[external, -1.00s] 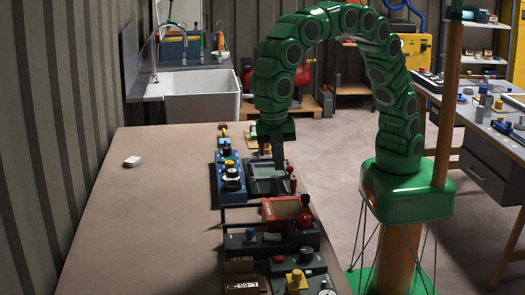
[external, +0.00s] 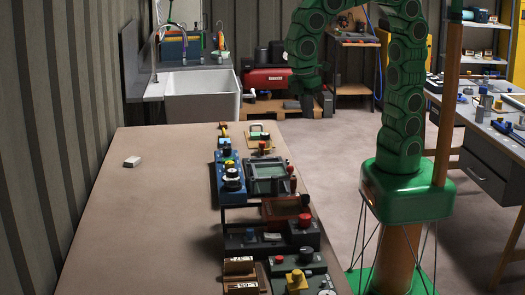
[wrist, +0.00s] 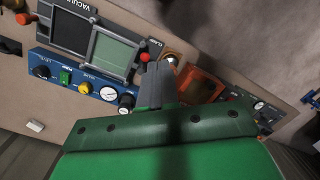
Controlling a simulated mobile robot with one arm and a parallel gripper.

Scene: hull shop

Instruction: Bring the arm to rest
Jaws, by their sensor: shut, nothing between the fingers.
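My green arm curves up from its base and over, and hangs down on the right side of the workbench (external: 150,215). My gripper (external: 307,108) is up in the air beyond the bench's right edge, above the floor, apart from the devices. In the wrist view my gripper (wrist: 157,75) shows its grey fingers together, with nothing between them. The grey-framed screen unit (external: 268,172) lies on the bench beside the blue control panel (external: 229,182). The wrist view also shows the screen unit (wrist: 69,33) and the blue panel (wrist: 70,78).
An orange-brown box (external: 284,208) and a dark box with a red knob (external: 262,243) sit nearer on the bench. A small white block (external: 132,161) lies at left on bare benchtop. A white sink (external: 199,93) stands behind. A side table (external: 470,108) is at right.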

